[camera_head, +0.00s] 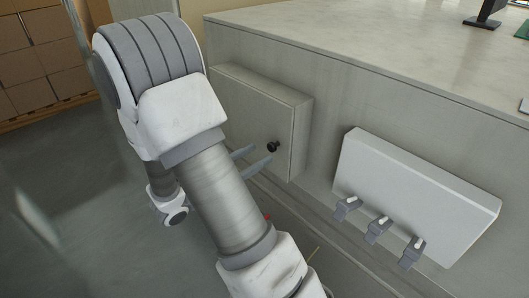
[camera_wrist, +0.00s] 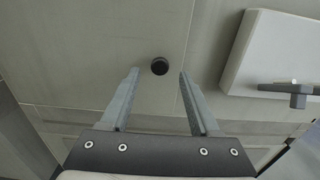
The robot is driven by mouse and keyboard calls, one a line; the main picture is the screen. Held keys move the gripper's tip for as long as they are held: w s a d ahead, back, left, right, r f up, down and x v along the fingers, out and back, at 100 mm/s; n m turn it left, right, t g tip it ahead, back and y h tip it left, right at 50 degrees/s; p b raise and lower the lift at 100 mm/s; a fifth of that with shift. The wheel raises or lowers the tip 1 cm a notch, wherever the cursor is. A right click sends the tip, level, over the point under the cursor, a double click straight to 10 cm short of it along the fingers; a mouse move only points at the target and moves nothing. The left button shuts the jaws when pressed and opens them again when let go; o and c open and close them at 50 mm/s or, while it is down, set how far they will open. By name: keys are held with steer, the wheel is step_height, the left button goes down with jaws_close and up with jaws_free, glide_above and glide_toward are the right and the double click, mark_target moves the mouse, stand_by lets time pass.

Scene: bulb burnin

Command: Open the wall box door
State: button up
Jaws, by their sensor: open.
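The wall box (camera_head: 262,108) is a grey box on the side of the counter, and its door (camera_head: 240,102) looks shut. A small round black knob (camera_head: 273,147) sits on the door near its right edge. The knob also shows in the wrist view (camera_wrist: 160,67), just beyond the fingertips and roughly midway between them. My gripper (camera_head: 256,158) is open and empty, its two fingers pointing at the door just below and left of the knob in the head view. It shows in the wrist view too (camera_wrist: 158,73). My arm hides part of the box's left side.
A white panel (camera_head: 410,195) with several grey levers (camera_head: 377,229) along its lower edge is mounted right of the box. The pale countertop (camera_head: 400,45) lies above. Stacked cardboard boxes (camera_head: 40,50) stand at the far left. The grey floor at left is clear.

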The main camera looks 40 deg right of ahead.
mark_target(270, 147)
steer(key=shift+w+d, duration=0.15)
steer(key=shift+d, duration=1.65)
jaws_close()
